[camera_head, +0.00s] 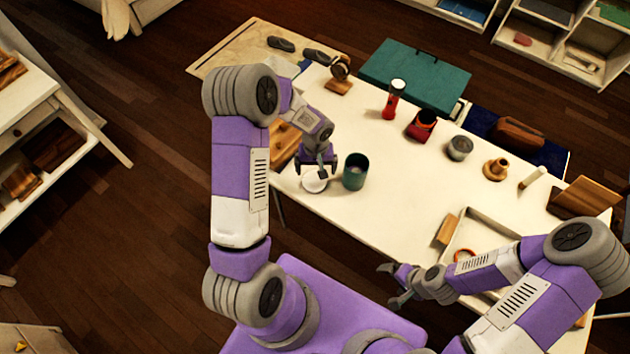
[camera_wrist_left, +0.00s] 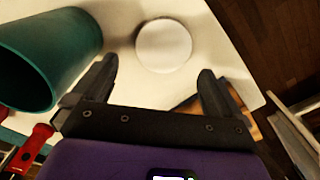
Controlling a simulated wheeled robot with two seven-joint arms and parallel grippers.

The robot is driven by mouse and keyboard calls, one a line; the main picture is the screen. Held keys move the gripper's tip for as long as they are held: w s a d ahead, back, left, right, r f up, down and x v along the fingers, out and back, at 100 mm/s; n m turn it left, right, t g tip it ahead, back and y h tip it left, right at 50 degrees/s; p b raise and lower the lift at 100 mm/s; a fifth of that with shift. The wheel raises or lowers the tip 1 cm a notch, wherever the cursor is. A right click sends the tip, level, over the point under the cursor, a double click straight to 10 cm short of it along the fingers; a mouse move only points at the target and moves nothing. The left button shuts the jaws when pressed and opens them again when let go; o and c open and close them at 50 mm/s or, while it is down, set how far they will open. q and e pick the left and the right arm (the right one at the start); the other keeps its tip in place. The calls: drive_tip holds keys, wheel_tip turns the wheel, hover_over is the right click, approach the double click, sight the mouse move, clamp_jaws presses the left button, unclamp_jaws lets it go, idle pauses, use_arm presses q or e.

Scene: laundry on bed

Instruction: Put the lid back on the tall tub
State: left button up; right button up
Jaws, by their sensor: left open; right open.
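The tall tub (camera_head: 355,171) is a dark green cylinder standing upright with its top open on the white table. In the left wrist view the tub (camera_wrist_left: 48,58) is at the upper left. The lid, a white disc (camera_head: 313,182), lies on the table left of the tub. It also shows in the left wrist view (camera_wrist_left: 164,45), beyond the fingertips. My left gripper (camera_head: 319,172) is open and empty just above the lid, partly covering it in the head view. My right gripper (camera_head: 390,285) is open and empty by the table's front edge.
On the white table (camera_head: 400,215) are a red flashlight (camera_head: 393,99), a red box (camera_head: 421,125), a grey tin (camera_head: 459,147), a wooden piece (camera_head: 496,168) and a tray (camera_head: 480,232). A teal case (camera_head: 415,75) stands at the back. The table middle is clear.

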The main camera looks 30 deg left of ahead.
sight(315, 181)
use_arm(q)
drive_tip(key=shift+f, duration=0.35)
drive_tip(key=f, duration=0.3)
drive_tip(key=f+b, duration=0.1)
drive_tip(key=f, duration=0.1)
drive_tip(key=shift+s+a+f, duration=0.1)
drive_tip(key=shift+s+f, duration=0.05)
drive_tip(key=shift+s, duration=0.2)
drive_tip(key=c, duration=0.9)
wheel_tip(315, 181, up, 10)
drive_tip(key=shift+r+p, duration=0.1)
drive_tip(key=shift+p, duration=0.8)
drive_tip(key=shift+c, duration=0.2)
